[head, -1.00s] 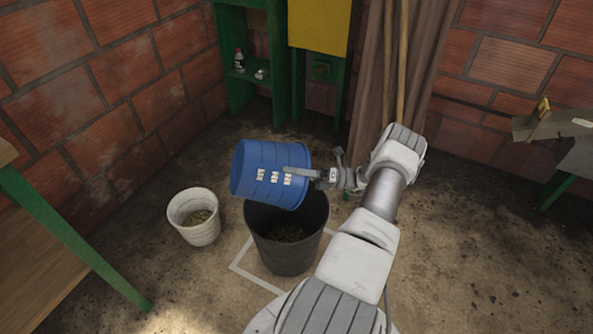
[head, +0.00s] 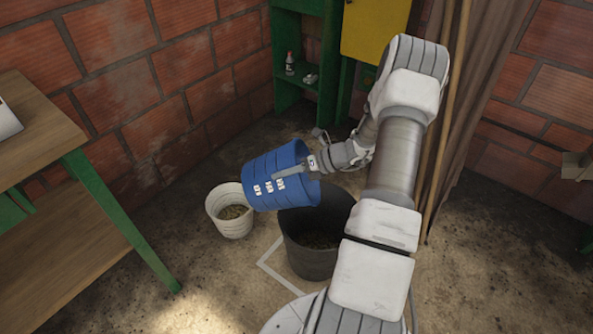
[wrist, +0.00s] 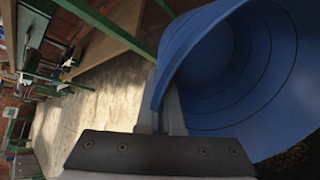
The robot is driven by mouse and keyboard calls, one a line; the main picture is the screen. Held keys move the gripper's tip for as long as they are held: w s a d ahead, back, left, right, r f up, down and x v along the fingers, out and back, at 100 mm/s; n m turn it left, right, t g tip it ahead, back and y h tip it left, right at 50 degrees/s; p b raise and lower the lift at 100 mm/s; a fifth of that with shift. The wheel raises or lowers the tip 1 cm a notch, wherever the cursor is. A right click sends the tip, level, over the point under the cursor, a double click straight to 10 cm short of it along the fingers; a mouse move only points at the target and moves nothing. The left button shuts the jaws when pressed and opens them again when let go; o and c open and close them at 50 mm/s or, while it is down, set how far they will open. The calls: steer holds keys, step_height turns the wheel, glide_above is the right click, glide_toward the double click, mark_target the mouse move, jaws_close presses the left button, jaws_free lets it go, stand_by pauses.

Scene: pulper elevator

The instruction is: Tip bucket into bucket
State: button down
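My gripper (head: 290,172) is shut on the wall of a blue bucket (head: 262,188) with white markings and holds it in the air, tipped on its side. In the wrist view the fingers (wrist: 168,108) clasp the rim of the blue bucket (wrist: 235,75). Its visible inside looks empty. A dark bucket (head: 312,262) stands upright on the floor below and to the right, partly covered by the blue one, with brownish matter inside. A white bucket (head: 232,222) stands left of it, also with brownish matter inside.
A wooden table with green legs (head: 115,225) stands at the left. A green shelf (head: 290,85) and yellow panel (head: 375,30) are at the back. Brown cloth and poles (head: 455,130) hang at the right. Bare floor (head: 210,295) lies in front of the buckets.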

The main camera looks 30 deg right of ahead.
mark_target(257, 184)
steer(key=a+h+p, duration=0.1)
steer(key=w+a+g+h+p, duration=0.2)
steer(key=shift+w+a+r, duration=0.1)
steer(key=shift+a+r, duration=0.2)
steer(key=shift+a, duration=0.05)
steer(key=f+h+p, duration=0.1)
steer(key=p, duration=0.1)
steer(key=w+a+f+g+h+p, duration=0.1)
steer(key=p, duration=0.1)
steer(key=a+f+g+h+p, duration=0.1)
steer(key=p, duration=0.1)
steer(key=shift+w+f+h, duration=0.1)
steer(key=shift+w+h, duration=0.1)
steer(key=shift+h, duration=0.2)
step_height(257, 184, down, 6)
steer(key=g+h+p, duration=0.2)
steer(key=shift+s+d+n+h+p, duration=0.1)
steer(key=shift+d+n+h+p, duration=0.05)
steer(key=shift+n+h+p, duration=0.2)
step_height(257, 184, down, 2)
steer(key=shift+f+g+h+b, duration=0.2)
steer(key=shift+g+h+b, duration=0.15)
steer(key=shift+g+h, duration=0.2)
steer(key=shift+d+f+h, duration=0.15)
steer(key=shift+f+h, duration=0.15)
steer(key=shift+r, duration=0.1)
